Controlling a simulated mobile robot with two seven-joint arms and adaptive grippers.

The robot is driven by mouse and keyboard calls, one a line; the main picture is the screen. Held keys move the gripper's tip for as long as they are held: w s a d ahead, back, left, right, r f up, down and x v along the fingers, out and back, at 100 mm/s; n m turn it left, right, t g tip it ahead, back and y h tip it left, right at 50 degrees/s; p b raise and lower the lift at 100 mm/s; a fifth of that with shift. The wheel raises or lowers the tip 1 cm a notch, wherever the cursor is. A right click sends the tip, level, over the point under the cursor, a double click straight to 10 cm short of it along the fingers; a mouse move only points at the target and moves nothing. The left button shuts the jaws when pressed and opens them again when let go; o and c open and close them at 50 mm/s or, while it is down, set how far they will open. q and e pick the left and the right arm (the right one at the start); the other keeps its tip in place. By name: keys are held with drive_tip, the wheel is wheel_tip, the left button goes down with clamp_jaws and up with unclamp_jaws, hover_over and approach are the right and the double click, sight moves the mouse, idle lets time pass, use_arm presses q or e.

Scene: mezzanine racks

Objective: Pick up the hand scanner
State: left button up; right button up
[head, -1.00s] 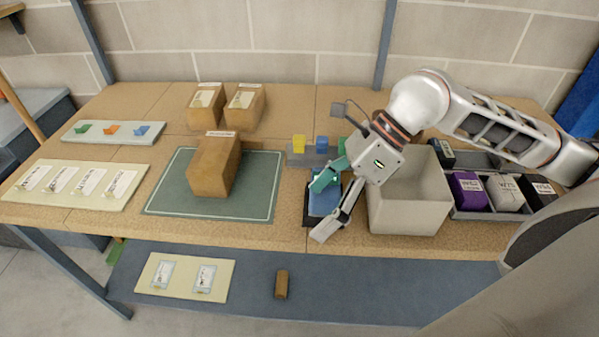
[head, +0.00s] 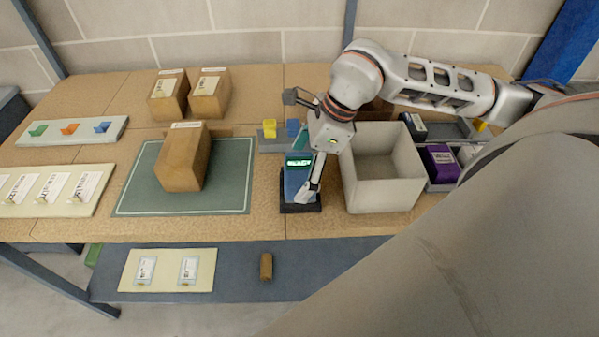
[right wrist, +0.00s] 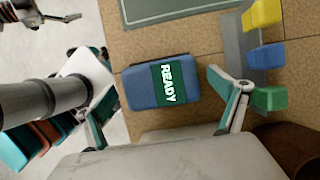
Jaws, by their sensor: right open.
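The hand scanner (head: 294,182) is a blue block with a lit green screen, seated in a low black cradle (head: 300,208) left of the grey bin. In the right wrist view the scanner (right wrist: 142,88) shows READY on its screen. My right gripper (head: 309,180) is over the scanner, its near finger passing in front of the scanner's right side in the head view. In the right wrist view my right gripper (right wrist: 168,95) is open, with one finger on each side of the scanner and gaps between.
The empty grey bin (head: 382,205) stands close right of the scanner. A rack with yellow and blue pieces (head: 270,145) is just behind it. A green mat (head: 140,200) with a brown box (head: 182,160) lies to the left. Bare table separates mat and scanner.

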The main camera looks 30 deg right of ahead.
drive_tip(key=shift+a+f, duration=0.1)
drive_tip(key=shift+f, duration=0.15)
drive_tip(key=c, duration=1.4)
drive_tip(key=shift+r, duration=0.1)
